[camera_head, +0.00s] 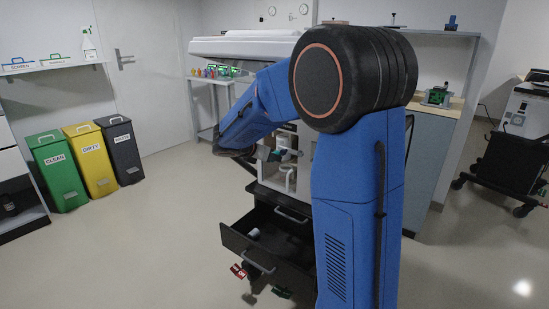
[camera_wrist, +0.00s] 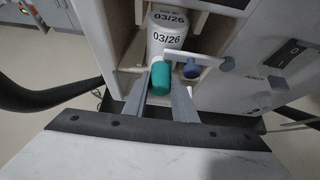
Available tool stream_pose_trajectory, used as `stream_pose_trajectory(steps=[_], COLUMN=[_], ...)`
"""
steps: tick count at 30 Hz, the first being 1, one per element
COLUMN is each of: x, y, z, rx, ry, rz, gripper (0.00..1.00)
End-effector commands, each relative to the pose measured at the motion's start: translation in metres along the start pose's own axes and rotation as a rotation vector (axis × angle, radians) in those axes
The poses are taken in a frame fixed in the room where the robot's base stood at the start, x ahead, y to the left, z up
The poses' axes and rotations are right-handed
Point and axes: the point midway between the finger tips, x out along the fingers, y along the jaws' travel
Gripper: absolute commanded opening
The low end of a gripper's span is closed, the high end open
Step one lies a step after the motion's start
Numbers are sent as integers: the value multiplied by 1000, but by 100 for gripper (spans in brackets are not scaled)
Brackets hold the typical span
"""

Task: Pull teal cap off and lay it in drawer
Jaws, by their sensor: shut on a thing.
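The teal cap (camera_wrist: 160,77) sits between the two fingers of my gripper (camera_wrist: 161,95) in the wrist view, at the near end of a white cylinder (camera_wrist: 167,32) labelled 03/26. My gripper is shut on the cap. Whether the cap still touches the cylinder cannot be told. In the head view my arm hides much of the machine, and my gripper is small and partly covered. The dark drawer (camera_head: 233,240) stands pulled out low on the machine, below my gripper, with a small pale thing (camera_head: 254,233) inside.
Red (camera_head: 238,271) and green (camera_head: 282,292) pieces show low at the machine's base. Green (camera_head: 58,170), yellow (camera_head: 90,165) and black bins stand left. The floor between is clear.

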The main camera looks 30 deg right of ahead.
Motion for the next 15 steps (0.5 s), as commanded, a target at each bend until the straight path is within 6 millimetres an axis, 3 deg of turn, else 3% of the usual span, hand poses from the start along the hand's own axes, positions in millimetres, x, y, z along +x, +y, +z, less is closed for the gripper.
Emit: stream_pose_trajectory(steps=[15], x=[-5], y=[0], z=[-4], rx=[-1], ry=[0], rz=[1], gripper=[0])
